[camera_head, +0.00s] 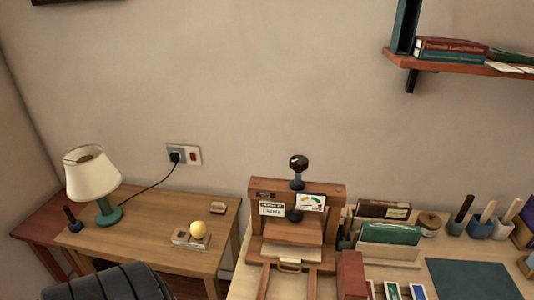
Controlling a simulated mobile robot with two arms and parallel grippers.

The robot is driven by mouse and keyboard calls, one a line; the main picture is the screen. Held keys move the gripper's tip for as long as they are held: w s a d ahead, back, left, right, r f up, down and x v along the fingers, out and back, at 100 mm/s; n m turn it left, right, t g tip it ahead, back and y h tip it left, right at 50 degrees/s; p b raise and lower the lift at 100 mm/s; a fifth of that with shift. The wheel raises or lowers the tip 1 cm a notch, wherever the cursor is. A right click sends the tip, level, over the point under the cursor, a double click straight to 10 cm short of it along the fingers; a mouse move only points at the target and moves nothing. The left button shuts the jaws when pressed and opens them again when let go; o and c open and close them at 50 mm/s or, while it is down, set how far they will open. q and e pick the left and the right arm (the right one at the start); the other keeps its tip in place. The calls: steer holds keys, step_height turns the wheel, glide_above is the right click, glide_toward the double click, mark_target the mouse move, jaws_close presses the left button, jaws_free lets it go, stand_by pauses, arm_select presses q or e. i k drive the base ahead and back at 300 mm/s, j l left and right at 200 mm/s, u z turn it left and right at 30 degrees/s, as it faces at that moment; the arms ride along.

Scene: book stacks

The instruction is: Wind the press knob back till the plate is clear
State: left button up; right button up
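The wooden press (336,193) stands on the light worktable, right of the middle of the head view. Its dark press knob (298,162) sits on top of a short upright screw above the top beam. A dark screw foot (294,215) shows below the beam, over the wooden plate (293,231). I cannot tell from here whether the foot touches the plate. Small labels hang on the beam's front. Neither of my grippers is in view.
Right of the press are a green card box (390,233), several pen pots and a dark mat (472,280). A wall shelf (450,65) hangs at upper right.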

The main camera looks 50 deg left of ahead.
mark_target(299, 164)
steer(key=i+j+u, duration=0.15)
steer(key=u, duration=0.25)
steer(key=i+j+u, duration=0.1)
steer(key=u, duration=0.35)
